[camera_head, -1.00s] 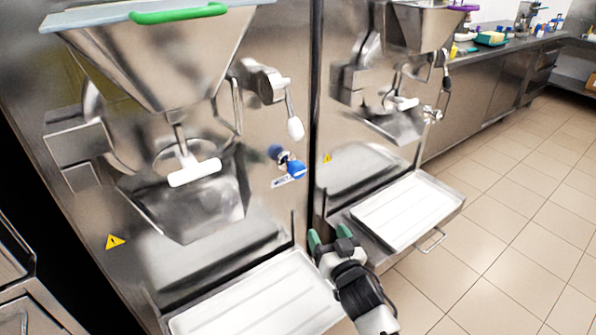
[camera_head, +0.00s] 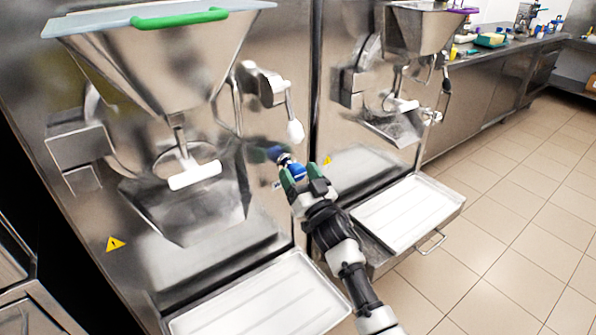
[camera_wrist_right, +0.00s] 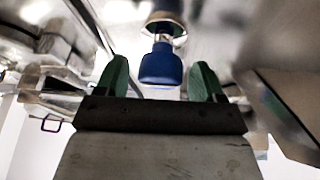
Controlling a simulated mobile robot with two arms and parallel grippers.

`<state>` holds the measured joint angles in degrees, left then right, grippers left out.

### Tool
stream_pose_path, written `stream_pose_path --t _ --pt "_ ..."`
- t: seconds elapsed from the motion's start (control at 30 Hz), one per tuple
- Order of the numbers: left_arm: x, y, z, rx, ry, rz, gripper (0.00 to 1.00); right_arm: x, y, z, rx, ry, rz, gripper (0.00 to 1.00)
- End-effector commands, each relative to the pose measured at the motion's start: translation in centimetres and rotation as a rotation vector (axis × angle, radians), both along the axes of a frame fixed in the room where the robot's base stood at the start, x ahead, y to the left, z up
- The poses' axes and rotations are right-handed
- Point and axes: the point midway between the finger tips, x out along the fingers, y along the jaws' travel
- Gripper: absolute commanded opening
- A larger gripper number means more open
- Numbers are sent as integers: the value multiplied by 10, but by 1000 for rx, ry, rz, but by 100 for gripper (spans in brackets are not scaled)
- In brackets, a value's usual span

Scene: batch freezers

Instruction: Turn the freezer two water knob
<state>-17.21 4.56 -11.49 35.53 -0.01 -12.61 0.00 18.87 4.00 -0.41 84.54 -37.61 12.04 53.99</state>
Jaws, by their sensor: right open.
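The blue water knob (camera_head: 298,171) sits on the front panel of the near batch freezer (camera_head: 262,215), at its right side below a white-tipped lever. My right gripper (camera_head: 302,178) is open, right in front of the knob, and its fingers partly hide it. In the right wrist view the blue knob (camera_wrist_right: 161,66) lies between the two green fingertips (camera_wrist_right: 160,78), with gaps on both sides. The fingers do not visibly grip it. My left gripper is not in view. Whether the near freezer is freezer two cannot be told.
A second freezer (camera_head: 345,150) stands to the right, with a white tray (camera_head: 410,212) on its pulled-out shelf. Another white tray (camera_head: 262,300) lies below the near freezer. A white-handled spout (camera_head: 194,174) and lever (camera_head: 294,131) stick out nearby. Tiled floor is free at right.

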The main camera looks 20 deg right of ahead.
Motion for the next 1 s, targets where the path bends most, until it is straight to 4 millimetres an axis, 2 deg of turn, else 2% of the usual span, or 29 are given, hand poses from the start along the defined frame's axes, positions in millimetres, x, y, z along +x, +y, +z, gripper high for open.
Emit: stream_pose_path --t 0.13,0.4,0.7,1.0 --pt "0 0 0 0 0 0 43 7 1 3 0 0 0 69" --pt "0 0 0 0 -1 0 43 8 1 3 0 1 0 67" --pt "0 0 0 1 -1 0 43 8 1 3 0 0 0 21" --pt "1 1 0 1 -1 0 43 8 1 3 -36 -9 0 20"
